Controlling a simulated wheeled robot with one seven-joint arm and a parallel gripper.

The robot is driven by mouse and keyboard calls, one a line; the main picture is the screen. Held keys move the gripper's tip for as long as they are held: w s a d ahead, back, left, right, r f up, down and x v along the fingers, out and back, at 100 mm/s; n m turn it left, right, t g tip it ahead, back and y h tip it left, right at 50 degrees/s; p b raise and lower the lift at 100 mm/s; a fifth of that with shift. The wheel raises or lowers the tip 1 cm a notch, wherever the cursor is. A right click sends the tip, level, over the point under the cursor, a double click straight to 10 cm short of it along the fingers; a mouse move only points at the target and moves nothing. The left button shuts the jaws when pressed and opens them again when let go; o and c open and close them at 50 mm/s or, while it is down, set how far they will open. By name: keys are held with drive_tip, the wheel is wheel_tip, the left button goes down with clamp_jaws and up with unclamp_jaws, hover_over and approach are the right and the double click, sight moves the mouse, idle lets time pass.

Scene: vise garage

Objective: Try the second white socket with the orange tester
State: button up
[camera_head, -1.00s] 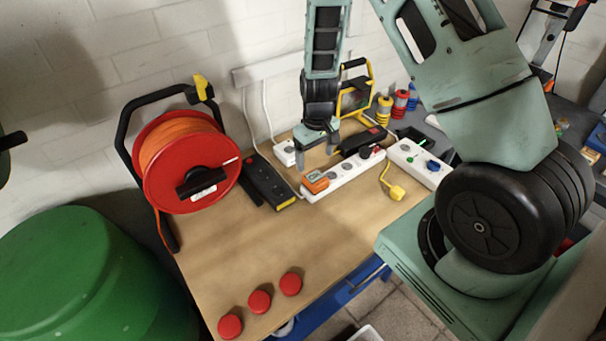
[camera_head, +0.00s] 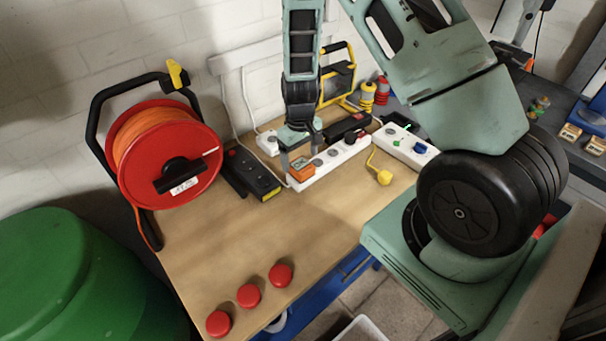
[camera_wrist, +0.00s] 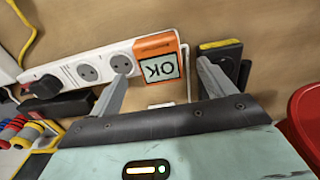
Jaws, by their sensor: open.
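The orange tester (camera_head: 302,171) sits at the left end of the white socket strip (camera_head: 338,165), on the wooden bench top. In the wrist view the tester (camera_wrist: 157,60) has a lit screen reading "OK", upside down. Two free round sockets show beside it on the strip: one next to the tester (camera_wrist: 122,64) and one further left (camera_wrist: 88,72). A black plug (camera_wrist: 44,87) is in the strip beyond them. My gripper (camera_head: 300,157) is open and empty, pointing down over the tester. In the wrist view its fingers (camera_wrist: 162,72) stand on either side of the tester.
A black box with a yellow end (camera_head: 252,174) lies left of the strip. Another white strip (camera_head: 405,146) with a blue plug lies at right. A yellow plug (camera_head: 384,177) lies in front. The red cable reel (camera_head: 168,150) stands left. Front bench is clear apart from red caps (camera_head: 249,295).

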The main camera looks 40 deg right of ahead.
sight(300, 164)
wheel_tip(300, 164, down, 4)
drive_tip(key=shift+f+b, duration=0.1)
drive_tip(key=shift+b, duration=1.1)
drive_tip(key=c, duration=1.6)
drive_tip(key=shift+r+p, duration=2.2)
drive_tip(key=shift+r, duration=0.95)
